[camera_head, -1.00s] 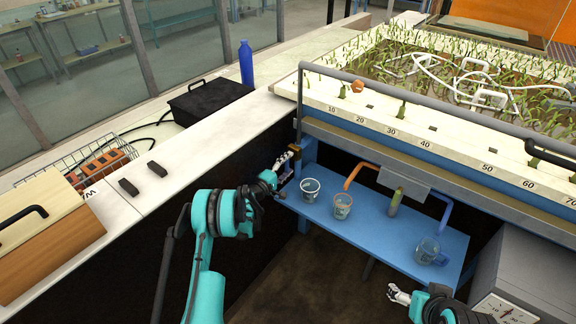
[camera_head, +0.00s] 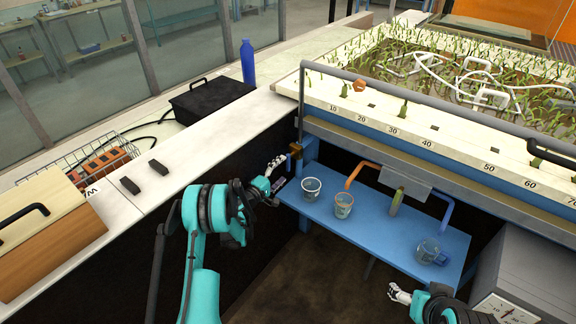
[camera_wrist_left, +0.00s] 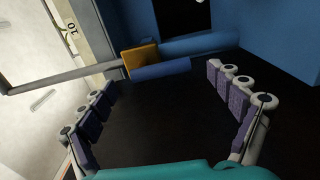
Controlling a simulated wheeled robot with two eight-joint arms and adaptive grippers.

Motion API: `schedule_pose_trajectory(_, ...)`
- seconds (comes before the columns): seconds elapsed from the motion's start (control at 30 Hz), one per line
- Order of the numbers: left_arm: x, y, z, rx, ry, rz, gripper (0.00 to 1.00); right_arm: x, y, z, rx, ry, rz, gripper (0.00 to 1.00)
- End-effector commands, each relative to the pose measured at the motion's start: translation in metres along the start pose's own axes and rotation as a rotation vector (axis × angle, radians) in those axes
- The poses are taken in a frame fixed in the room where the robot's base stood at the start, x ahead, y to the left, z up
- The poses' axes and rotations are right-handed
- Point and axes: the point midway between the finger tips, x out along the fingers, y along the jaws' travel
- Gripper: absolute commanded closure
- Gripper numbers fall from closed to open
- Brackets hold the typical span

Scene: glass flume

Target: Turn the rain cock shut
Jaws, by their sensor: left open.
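A yellow-brass cock body (camera_head: 296,150) sits on the thin grey pipe at the near left corner of the planted bench. In the left wrist view the yellow block (camera_wrist_left: 140,57) shows with a short blue bar (camera_wrist_left: 160,72) beside it, which looks like its lever. My left gripper (camera_head: 281,173) is just left of and below the cock. It is open and empty, and the cock shows beyond and between its fingers (camera_wrist_left: 168,105), apart from them.
A blue shelf (camera_head: 385,238) under the bench holds two cups (camera_head: 311,189) (camera_head: 343,205) and a glass jug (camera_head: 430,251). A white counter (camera_head: 215,130) edges the left; a grey scale box (camera_head: 520,270) stands right.

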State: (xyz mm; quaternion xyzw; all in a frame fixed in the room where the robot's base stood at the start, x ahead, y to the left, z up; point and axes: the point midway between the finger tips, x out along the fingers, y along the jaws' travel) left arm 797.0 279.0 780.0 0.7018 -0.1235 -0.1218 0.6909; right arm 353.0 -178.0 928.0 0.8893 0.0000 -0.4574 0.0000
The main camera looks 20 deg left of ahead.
Motion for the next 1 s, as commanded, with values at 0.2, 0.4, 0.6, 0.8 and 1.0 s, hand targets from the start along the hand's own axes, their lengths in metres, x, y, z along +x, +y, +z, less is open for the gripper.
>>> schedule_pose_trajectory(0.2, -0.047, 0.0, 0.0, 0.0, 0.002, 0.0, 0.09, 0.0, 0.0, 0.0, 0.0, 0.0, 0.0, 0.22)
schedule_pose_trajectory(0.4, -0.069, 0.0, 0.0, 0.001, 0.0, 0.0, 0.09, 0.0, 0.0, 0.0, 0.0, 0.0, 0.0, 0.22)
schedule_pose_trajectory(0.6, -0.072, 0.0, 0.001, 0.001, -0.001, 0.0, 0.09, 0.0, 0.0, 0.0, 0.0, 0.0, 0.0, 0.22)
schedule_pose_trajectory(0.8, -0.072, 0.0, 0.001, 0.001, -0.001, 0.0, 0.09, 0.0, 0.0, 0.0, 0.0, 0.0, 0.0, 0.22)
schedule_pose_trajectory(1.0, -0.07, 0.003, 0.002, 0.006, -0.005, -0.006, 0.09, 0.0, 0.0, 0.0, 0.0, 0.0, 0.0, 0.22)
